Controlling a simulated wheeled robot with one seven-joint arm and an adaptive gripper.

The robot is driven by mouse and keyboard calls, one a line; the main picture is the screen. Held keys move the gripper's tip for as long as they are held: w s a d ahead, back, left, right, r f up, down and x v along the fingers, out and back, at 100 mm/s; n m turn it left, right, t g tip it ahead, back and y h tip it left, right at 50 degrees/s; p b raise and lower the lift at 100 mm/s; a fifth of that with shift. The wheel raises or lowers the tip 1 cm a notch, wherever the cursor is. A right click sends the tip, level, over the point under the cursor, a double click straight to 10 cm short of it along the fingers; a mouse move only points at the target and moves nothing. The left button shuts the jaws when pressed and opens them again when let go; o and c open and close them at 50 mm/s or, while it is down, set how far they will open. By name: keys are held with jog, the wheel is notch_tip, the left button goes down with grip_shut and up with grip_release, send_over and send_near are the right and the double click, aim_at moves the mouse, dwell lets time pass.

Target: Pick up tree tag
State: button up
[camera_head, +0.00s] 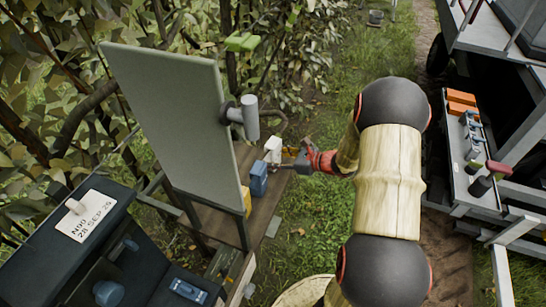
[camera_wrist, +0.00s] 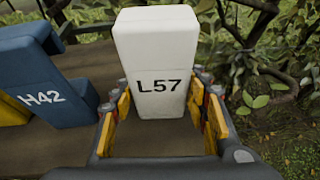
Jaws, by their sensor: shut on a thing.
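A white block-shaped tree tag marked L57 (camera_wrist: 155,65) stands upright between the yellow-padded fingers of my gripper (camera_wrist: 160,115) in the wrist view. My gripper is shut on it, one finger on each side. In the head view the white tag (camera_head: 272,148) shows small at the tip of my gripper (camera_head: 290,160), above the edge of a brown shelf (camera_head: 262,215). A blue tag marked H42 (camera_wrist: 45,85) stands just left of it in the wrist view. The blue tag also shows in the head view (camera_head: 258,180). I cannot tell whether the white tag touches the shelf.
A grey upright panel (camera_head: 175,120) with a grey cylinder (camera_head: 250,118) stands over the shelf. A yellow tag (camera_head: 247,200) is behind the blue one. A dark box with a label (camera_head: 90,215) is at lower left. Grass lies right of the shelf; a cart tray (camera_head: 465,140) is farther right.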

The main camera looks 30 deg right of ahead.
jog(key=shift+c, duration=1.1)
